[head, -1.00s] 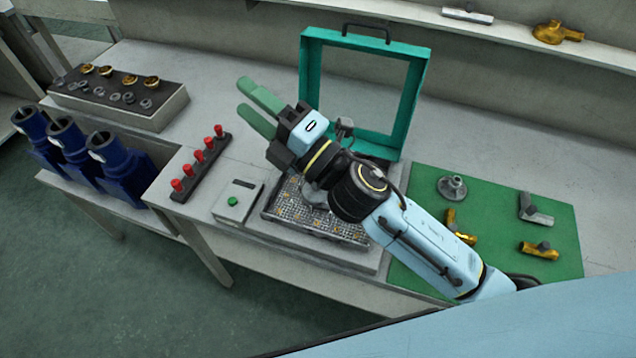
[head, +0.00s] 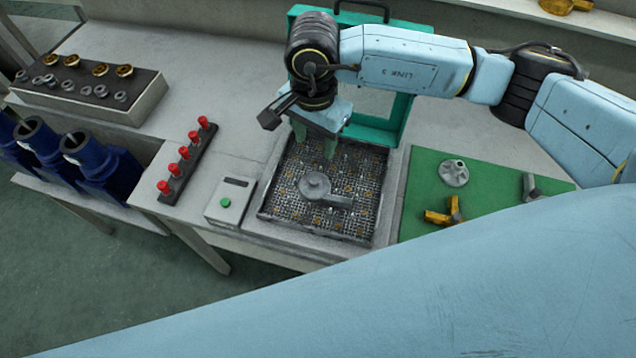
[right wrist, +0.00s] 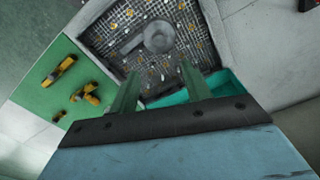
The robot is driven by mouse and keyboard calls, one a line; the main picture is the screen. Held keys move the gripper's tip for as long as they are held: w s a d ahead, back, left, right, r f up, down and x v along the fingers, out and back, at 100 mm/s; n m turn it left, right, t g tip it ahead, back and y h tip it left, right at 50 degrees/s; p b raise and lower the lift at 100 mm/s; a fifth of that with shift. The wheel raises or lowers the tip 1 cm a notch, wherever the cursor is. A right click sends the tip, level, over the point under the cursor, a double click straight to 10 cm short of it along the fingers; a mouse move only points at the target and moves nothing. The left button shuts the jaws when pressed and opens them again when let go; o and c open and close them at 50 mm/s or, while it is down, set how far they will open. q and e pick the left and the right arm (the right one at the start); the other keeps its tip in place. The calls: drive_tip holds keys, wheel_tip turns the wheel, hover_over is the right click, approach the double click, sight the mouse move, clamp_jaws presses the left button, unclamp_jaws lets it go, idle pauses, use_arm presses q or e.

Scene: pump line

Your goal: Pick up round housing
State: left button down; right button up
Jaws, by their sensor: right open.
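A grey round housing with a side pipe (head: 314,186) lies in the square mesh-floored tray (head: 268,208). In the right wrist view the housing (right wrist: 158,37) lies beyond my fingertips, its pipe pointing left. My right gripper (head: 315,146) points down over the back part of the tray, behind the housing and apart from it. Its two green fingers are open and empty; they also show in the right wrist view (right wrist: 157,82). My left gripper is not in view.
The tray's teal frame lid (head: 395,120) stands open behind my right gripper. A green mat (head: 425,180) at right holds a grey flanged part (head: 453,172) and a yellow fitting (head: 444,211). A control box (head: 229,201) and red-knobbed rack (head: 187,160) stand left.

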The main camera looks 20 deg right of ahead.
sight(314, 179)
drive_tip(key=f, duration=0.6)
drive_tip(key=f+p, duration=0.1)
drive_tip(key=f, duration=0.5)
drive_tip(key=shift+s+a+f, duration=0.15)
drive_tip(key=shift+a+f, duration=0.05)
drive_tip(key=shift+c, duration=0.3)
clamp_jaws()
